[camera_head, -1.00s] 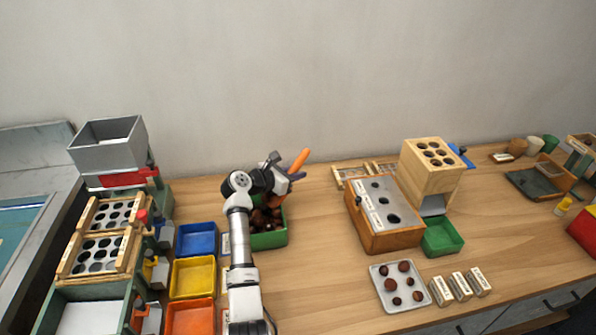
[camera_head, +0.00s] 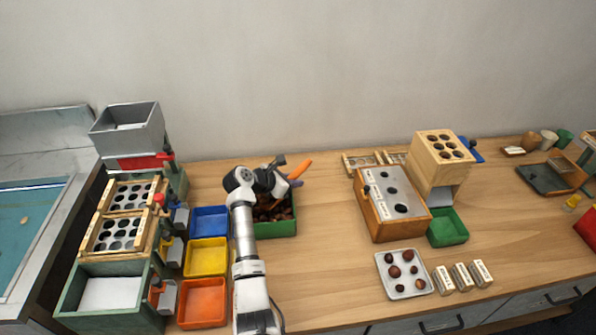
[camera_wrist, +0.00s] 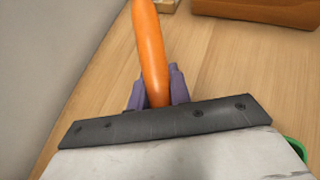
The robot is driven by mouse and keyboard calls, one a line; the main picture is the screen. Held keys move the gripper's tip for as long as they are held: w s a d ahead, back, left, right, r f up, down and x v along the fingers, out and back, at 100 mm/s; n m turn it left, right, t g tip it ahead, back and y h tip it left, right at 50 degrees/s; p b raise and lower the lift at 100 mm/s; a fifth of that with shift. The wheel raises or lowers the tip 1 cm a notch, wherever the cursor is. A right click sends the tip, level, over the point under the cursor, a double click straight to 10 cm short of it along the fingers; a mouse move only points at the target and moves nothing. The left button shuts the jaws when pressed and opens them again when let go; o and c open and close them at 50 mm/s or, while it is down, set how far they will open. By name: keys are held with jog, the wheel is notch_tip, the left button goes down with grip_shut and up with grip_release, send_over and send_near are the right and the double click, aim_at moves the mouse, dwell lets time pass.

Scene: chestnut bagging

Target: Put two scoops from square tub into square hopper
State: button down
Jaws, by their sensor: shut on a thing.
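My gripper (camera_head: 295,183) is shut on the orange handle of a scoop (camera_head: 300,168). In the wrist view, purple fingers (camera_wrist: 152,92) clasp the orange handle (camera_wrist: 150,45). A dark bolted strip and a pale grey plate, seemingly part of the scoop, fill the lower part of that view. The green square tub (camera_head: 285,230) holds brown chestnuts (camera_head: 275,211) and lies just below my gripper, partly hidden by my arm. The scoop's load and its contact with the chestnuts are hidden. The grey square hopper (camera_head: 125,143) stands high at the left, open at the top.
Blue (camera_head: 210,221), yellow (camera_head: 206,258) and orange (camera_head: 203,305) trays lie left of my arm. Wooden hole racks (camera_head: 145,212) stand below the hopper. A wooden box (camera_head: 400,232) and chestnut tray (camera_head: 396,292) lie to the right. Bare table lies between tub and box.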

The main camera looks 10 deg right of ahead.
jog(key=a+f+p, duration=0.1)
jog(key=s+f+g+y, duration=0.1)
jog(key=f, duration=0.1)
jog(key=shift+s+a+p, duration=0.15)
jog(key=shift+a+p, duration=0.2)
jog(key=shift+a+r+g+y+p, duration=0.1)
jog(key=shift+r+g+y+p, duration=0.3)
jog(key=shift+r+p, duration=0.5)
jog(key=shift+f+y+b, duration=0.1)
jog(key=shift+y+b, duration=0.2)
jog(key=shift+y, duration=0.1)
jog(key=shift+w+r+n+g+y, duration=0.15)
jog(key=shift+w+r+g+y, duration=0.2)
jog(key=shift+r, duration=0.5)
jog(key=shift+r+n+g+y, duration=0.15)
jog(key=shift+r+y, duration=0.3)
jog(key=shift+r, duration=0.55)
jog(key=shift+w+r, duration=0.1)
jog(key=shift+w, duration=0.05)
